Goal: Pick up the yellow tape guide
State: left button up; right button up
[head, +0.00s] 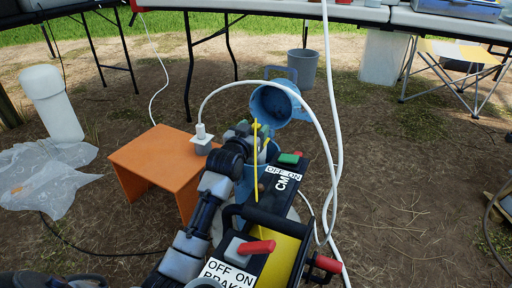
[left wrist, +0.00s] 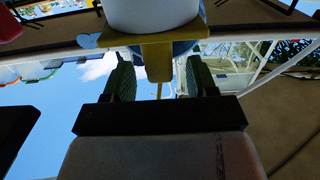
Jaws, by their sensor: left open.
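The yellow tape guide (head: 255,178) shows in the head view as a thin upright yellow strip in front of a blue container (head: 244,188). My left gripper (head: 254,143) is at its upper part, with the arm reaching in from below left. In the left wrist view, the yellow piece (left wrist: 158,62) has a wide bar on top and a narrow tab hanging down. The tab lies between the two open fingers of my left gripper (left wrist: 160,78), with gaps visible on both sides. The fingers partly hide the guide in the head view. My right gripper is out of view.
A black reel unit with labelled switches (head: 283,180) and red handles stands close in front. An orange stool (head: 150,160) is at left. Open ground lies to the right.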

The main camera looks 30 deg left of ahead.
pick_arm(q)
jog(key=shift+w, duration=0.35)
jog(key=c, duration=1)
jog(key=shift+r, duration=0.1)
jog(key=shift+c, duration=0.2)
